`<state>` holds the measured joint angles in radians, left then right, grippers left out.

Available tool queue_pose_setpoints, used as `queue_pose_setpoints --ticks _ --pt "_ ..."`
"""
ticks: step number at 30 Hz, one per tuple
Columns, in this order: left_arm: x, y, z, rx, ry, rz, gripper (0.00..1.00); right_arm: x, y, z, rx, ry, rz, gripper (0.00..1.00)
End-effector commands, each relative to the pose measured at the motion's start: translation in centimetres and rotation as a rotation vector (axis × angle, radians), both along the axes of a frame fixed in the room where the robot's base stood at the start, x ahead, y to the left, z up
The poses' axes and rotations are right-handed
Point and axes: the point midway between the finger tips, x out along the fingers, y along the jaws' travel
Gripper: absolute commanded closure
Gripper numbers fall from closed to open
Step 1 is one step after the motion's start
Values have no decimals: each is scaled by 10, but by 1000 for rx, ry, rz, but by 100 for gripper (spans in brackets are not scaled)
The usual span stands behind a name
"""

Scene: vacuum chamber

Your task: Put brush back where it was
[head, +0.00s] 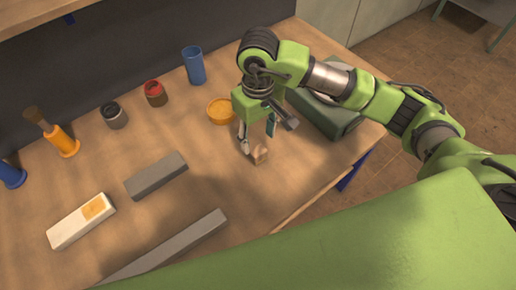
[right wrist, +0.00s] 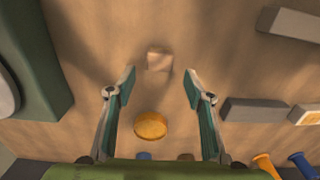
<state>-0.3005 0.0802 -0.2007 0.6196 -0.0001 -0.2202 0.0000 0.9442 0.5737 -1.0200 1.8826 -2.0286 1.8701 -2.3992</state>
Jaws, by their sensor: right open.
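The brush (head: 36,119) has dark brown bristles pointing up and stands slightly tilted at the orange holder (head: 64,146), at the left of the table. Whether its lower end is inside the holder or part of it, I cannot tell. My right gripper (head: 257,139) is open and empty, pointing down over the table, far to the right of the brush. A small wooden block (head: 260,156) lies just by its fingertips; in the right wrist view the block (right wrist: 158,60) sits just beyond the gap between the fingers (right wrist: 160,83). My left gripper is out of view.
Along the back stand a blue cup (head: 194,66), a red jar (head: 155,93) and a grey jar (head: 114,115). A yellow round dish (head: 220,111) lies behind the block. Grey bars (head: 156,176) and a white block (head: 80,222) lie in front; a green case (head: 335,119) is right.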

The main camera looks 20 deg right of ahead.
Motion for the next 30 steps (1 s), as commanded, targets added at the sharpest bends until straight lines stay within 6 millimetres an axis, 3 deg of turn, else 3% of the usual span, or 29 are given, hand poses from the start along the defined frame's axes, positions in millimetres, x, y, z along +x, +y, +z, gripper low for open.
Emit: queue_pose_setpoints --ticks 6,10,30 --pt "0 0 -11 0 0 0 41 1 0 35 1 -3 0 52" --pt "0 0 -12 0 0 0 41 0 0 45 1 -1 0 52" --pt "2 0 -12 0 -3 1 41 0 0 47 1 1 0 52"
